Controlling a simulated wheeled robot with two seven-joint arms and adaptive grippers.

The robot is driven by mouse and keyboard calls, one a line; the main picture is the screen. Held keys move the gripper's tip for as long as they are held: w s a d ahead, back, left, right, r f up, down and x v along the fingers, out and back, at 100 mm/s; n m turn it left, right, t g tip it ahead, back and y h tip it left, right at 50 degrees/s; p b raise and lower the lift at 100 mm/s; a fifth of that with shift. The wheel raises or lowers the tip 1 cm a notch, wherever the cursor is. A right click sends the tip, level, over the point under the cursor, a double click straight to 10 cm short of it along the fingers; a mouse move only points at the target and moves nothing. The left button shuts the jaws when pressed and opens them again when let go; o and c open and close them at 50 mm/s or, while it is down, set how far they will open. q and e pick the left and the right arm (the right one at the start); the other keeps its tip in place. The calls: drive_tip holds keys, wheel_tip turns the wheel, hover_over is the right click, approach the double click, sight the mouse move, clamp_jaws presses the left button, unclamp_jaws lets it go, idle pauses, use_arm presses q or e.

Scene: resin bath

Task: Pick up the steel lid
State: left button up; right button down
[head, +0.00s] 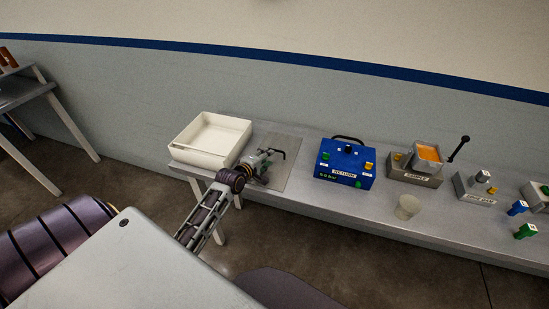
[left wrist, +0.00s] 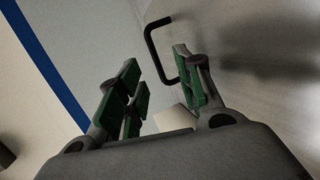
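The steel lid (head: 288,172) looks like a flat grey plate on the bench, just right of the white tray. A dark bent handle (head: 279,152) shows at its far part. In the left wrist view the black handle (left wrist: 153,42) stands beyond my fingers, by a grey metal surface. My left gripper (head: 266,157) is over the plate's left part, close to the handle. Its green-padded fingers (left wrist: 160,90) are apart with nothing gripped between them. The gripper hides part of the plate. My right gripper is out of view.
A white open tray (head: 178,151) stands at the bench's left end. To the right are a blue control box (head: 345,178), a translucent cup (head: 407,207), a grey sample fixture (head: 415,177) with orange contents and a lever, and small coloured parts. Bare bench (head: 312,207) lies in front of the box.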

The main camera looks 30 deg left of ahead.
sight(273, 159)
use_arm(q)
drive_tip(key=shift+w+f, duration=0.25)
drive_tip(key=shift+w, duration=0.35)
drive_tip(key=shift+w+a, duration=0.15)
drive_tip(key=shift+w, duration=0.95)
drive_tip(key=shift+p+x, duration=0.3)
drive_tip(key=shift+x, duration=1.2)
drive_tip(key=shift+f, duration=0.1)
clamp_jaws()
